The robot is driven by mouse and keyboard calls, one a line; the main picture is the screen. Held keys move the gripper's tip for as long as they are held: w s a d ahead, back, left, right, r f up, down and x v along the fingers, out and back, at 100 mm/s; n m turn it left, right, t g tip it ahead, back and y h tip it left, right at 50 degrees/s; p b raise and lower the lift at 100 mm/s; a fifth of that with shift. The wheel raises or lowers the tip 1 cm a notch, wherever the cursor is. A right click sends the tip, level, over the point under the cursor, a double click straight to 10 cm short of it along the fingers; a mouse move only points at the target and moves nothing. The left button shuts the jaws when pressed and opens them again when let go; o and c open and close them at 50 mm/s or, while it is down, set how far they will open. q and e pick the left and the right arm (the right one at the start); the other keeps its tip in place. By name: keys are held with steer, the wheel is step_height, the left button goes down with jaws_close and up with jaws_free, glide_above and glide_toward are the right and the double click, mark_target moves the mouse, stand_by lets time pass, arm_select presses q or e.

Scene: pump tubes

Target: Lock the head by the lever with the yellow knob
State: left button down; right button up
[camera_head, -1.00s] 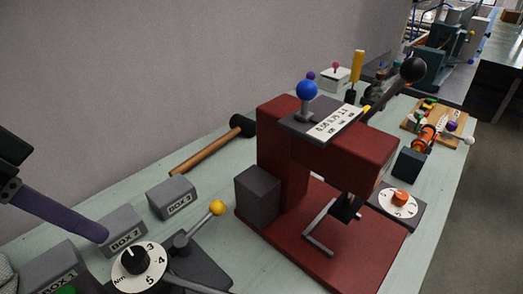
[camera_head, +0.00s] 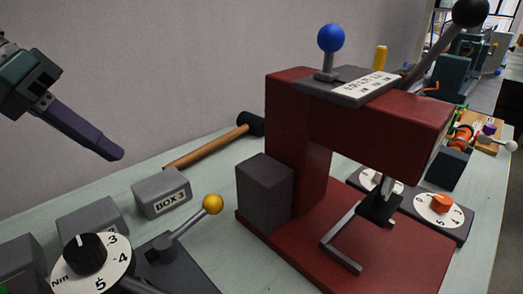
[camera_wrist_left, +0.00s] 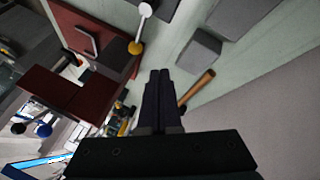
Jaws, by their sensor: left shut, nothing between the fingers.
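The yellow knob (camera_head: 213,204) tops a short grey lever (camera_head: 180,237) that slants up to the right from a dark base beside a dial marked Nm (camera_head: 92,262). In the left wrist view the yellow knob (camera_wrist_left: 135,48) shows just left of my fingertips, apart from them. The red press (camera_head: 300,150) stands right of the lever; it also shows in the left wrist view (camera_wrist_left: 62,92). My left gripper (camera_head: 116,153) is shut and empty, in the air to the upper left of the knob. My right gripper is not in view.
A grey box marked BOX 3 (camera_head: 162,193) and other boxes stand behind the dial. A hammer (camera_head: 215,145) lies near the wall. A blue-knobbed lever (camera_head: 330,40) rises from the press, and an orange-knobbed dial (camera_head: 440,206) sits to its right.

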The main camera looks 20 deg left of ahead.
mark_target(190, 225)
arm_select(q)
steer(key=b+x, duration=0.7)
steer(key=x, duration=0.3)
steer(key=shift+d, duration=0.25)
steer(key=shift+w+d+f, duration=0.1)
steer(key=shift+d, duration=0.45)
steer(key=shift+w+d+f, duration=0.1)
steer(key=shift+d, duration=0.45)
steer(key=shift+w+d+f, duration=0.1)
steer(key=shift+d, duration=0.4)
